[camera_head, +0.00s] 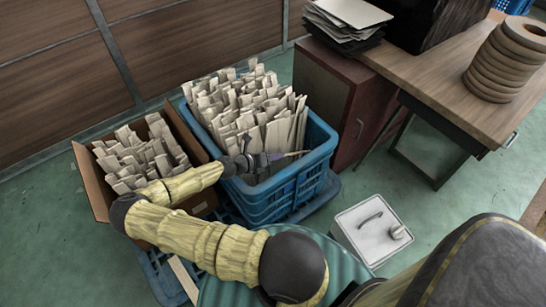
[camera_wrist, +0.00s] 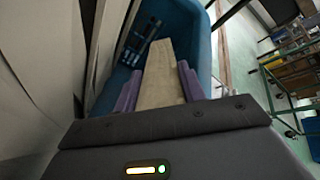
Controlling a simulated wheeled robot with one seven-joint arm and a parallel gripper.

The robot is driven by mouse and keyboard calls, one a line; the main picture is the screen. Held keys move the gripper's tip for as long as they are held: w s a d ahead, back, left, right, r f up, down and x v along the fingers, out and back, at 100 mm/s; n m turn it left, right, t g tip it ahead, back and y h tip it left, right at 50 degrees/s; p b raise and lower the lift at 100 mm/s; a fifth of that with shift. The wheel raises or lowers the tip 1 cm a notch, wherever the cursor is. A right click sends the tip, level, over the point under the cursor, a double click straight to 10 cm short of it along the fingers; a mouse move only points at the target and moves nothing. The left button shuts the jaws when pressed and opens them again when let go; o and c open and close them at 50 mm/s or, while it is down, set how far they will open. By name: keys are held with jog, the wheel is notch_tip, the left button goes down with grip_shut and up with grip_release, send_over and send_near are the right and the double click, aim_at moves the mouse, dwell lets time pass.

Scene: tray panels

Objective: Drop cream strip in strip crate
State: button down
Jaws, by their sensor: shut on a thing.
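My gripper (camera_head: 272,159) is over the front part of the blue strip crate (camera_head: 272,205), near its rim. In the wrist view its purple fingers (camera_wrist: 160,88) are shut on a cream strip (camera_wrist: 163,66), one finger on each side. The held strip's tip (camera_head: 297,153) points right in the head view, and the rest is hidden by the gripper. Many cream strips (camera_head: 235,105) stand packed upright in the crate, rising above its rim. The crate's blue wall (camera_wrist: 196,45) also shows in the wrist view. Whether the held strip touches anything is unclear.
A cardboard box (camera_head: 92,185) with more cream strips stands left of the crate. A white-lidded bin (camera_head: 365,222) is at the front right. A wooden table (camera_head: 440,90) with stacked brown rings (camera_head: 505,60) and a dark red cabinet (camera_head: 335,90) stand behind, to the right.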

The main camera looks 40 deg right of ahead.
jog(key=c, duration=0.6)
grip_release()
dwell(0.5)
notch_tip(320, 180, up, 9)
jog(key=p, duration=0.8)
jog(key=shift+p, duration=0.4)
dwell(0.5)
